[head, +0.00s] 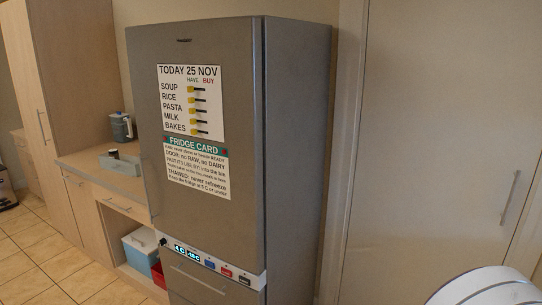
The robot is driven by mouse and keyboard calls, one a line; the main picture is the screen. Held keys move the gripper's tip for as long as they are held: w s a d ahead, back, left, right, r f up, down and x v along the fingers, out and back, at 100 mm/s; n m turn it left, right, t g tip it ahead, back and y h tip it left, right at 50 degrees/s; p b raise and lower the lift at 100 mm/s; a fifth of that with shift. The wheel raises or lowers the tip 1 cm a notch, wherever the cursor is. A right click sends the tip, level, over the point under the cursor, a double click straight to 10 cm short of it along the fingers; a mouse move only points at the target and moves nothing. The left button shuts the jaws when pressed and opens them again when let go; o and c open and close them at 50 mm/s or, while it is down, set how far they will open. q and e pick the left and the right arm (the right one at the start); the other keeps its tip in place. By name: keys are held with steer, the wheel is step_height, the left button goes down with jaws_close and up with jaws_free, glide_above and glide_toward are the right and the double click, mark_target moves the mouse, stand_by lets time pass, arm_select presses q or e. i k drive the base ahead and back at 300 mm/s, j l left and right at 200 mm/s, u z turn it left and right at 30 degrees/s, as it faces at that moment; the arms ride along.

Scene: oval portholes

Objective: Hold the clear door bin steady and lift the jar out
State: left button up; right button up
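A grey fridge (240,95) stands in the middle of the head view, with its large upper door shut. A clear door bin and a jar are not visible; the inside of the fridge is hidden behind the shut doors. Neither of my grippers is in view.
A list board (190,72) and a fridge card (197,168) are on the door. A counter (72,160) with a grey jug (121,127) and a tray (122,164) stands left. Boxes (140,250) sit in the space below. Tiled floor (40,265) is clear at lower left.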

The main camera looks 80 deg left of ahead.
mark_target(113, 154)
steer(key=u, duration=3.8)
steer(key=i+u, duration=0.4)
steer(key=i, duration=1.6)
steer(key=i+z, duration=0.15)
steer(key=i, duration=0.3)
steer(key=i+j+z, duration=0.15)
steer(key=i, duration=0.3)
steer(key=i+j+z, duration=0.1)
steer(key=i, duration=0.4)
steer(key=i+j+z, duration=0.15)
steer(key=i, duration=0.25)
steer(key=j, duration=0.1)
